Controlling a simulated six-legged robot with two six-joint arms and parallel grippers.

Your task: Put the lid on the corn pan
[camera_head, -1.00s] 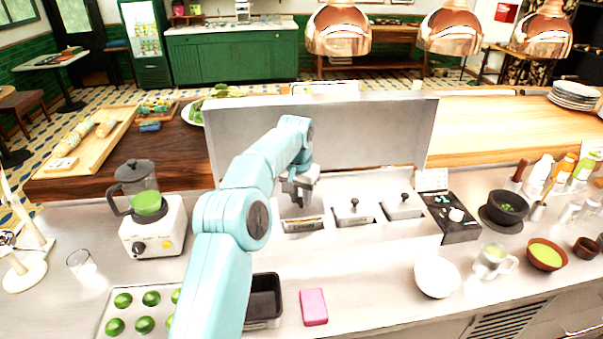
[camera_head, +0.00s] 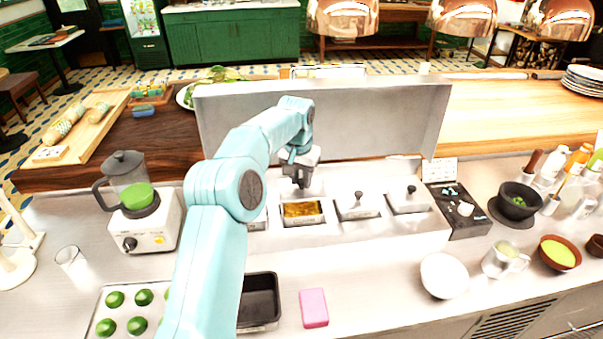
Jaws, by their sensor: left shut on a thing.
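The corn pan (camera_head: 303,211) sits in the counter well, uncovered, with yellow-brown corn showing. My left gripper (camera_head: 301,180) is above and behind it, in front of the raised grey panel. The gripper is shut, and the thing between its fingers, apparently the lid, is small and hard to make out against the pale surface. Two neighbouring pans to the right have lids with dark knobs, the nearer lid (camera_head: 357,206) and the farther lid (camera_head: 408,200). Another pan at the left (camera_head: 258,219) is partly hidden by my left arm. My right gripper is out of view.
The grey panel (camera_head: 400,115) stands upright behind the pans. A blender (camera_head: 135,200) is at the left, with a tray of limes (camera_head: 100,318) in front. A black pan (camera_head: 259,303), a pink sponge (camera_head: 314,307) and a white bowl (camera_head: 443,275) are on the front counter.

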